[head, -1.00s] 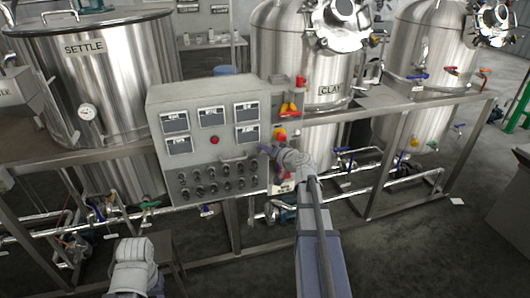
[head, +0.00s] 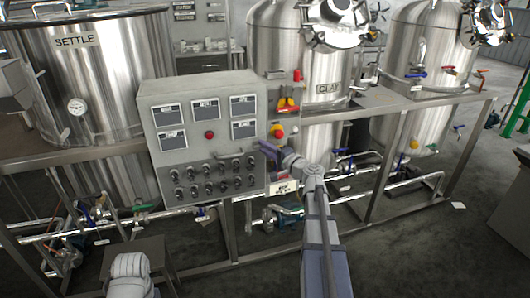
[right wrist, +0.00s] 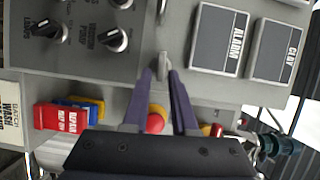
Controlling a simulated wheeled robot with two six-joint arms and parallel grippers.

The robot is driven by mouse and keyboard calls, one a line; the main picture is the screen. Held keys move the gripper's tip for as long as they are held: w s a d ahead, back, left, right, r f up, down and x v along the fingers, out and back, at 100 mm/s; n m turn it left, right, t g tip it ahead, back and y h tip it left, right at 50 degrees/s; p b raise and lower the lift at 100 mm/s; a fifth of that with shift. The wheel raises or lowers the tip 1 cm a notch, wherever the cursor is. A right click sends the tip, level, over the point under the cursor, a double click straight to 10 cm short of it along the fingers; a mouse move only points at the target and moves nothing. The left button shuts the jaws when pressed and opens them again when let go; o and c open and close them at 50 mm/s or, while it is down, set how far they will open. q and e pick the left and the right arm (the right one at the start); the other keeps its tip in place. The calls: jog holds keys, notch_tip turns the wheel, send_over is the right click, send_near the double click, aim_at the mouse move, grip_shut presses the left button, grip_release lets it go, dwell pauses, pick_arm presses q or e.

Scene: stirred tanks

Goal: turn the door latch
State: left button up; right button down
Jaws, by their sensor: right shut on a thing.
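The door latch (right wrist: 163,66) is a small grey lever on the face of the grey control cabinet (head: 150,98), near its right side. My right gripper (head: 266,149) is at the right edge of the cabinet front in the head view and covers the latch there. In the right wrist view its two dark fingers (right wrist: 163,76) are shut on the latch, one on each side. Of my left arm only a pale link shows at the bottom left of the head view; the left gripper is out of view.
Knobs (head: 209,189), labelled displays and a bar handle (head: 230,155) are on the cabinet front. A red-and-yellow button (right wrist: 157,118) and red and blue tags (right wrist: 62,118) are close to the fingers. Steel tanks (head: 110,75), pipes and a frame surround the cabinet.

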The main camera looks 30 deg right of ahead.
jog(key=shift+f+m+b, duration=0.1)
jog(key=shift+m+b, duration=0.2)
jog(key=shift+m, duration=0.2)
jog(key=c, duration=0.9)
grip_release()
jog(key=s, duration=0.5)
jog(key=s+d, duration=0.1)
jog(key=s, duration=0.1)
jog(key=shift+s+d, duration=0.1)
jog(key=shift+s, duration=0.2)
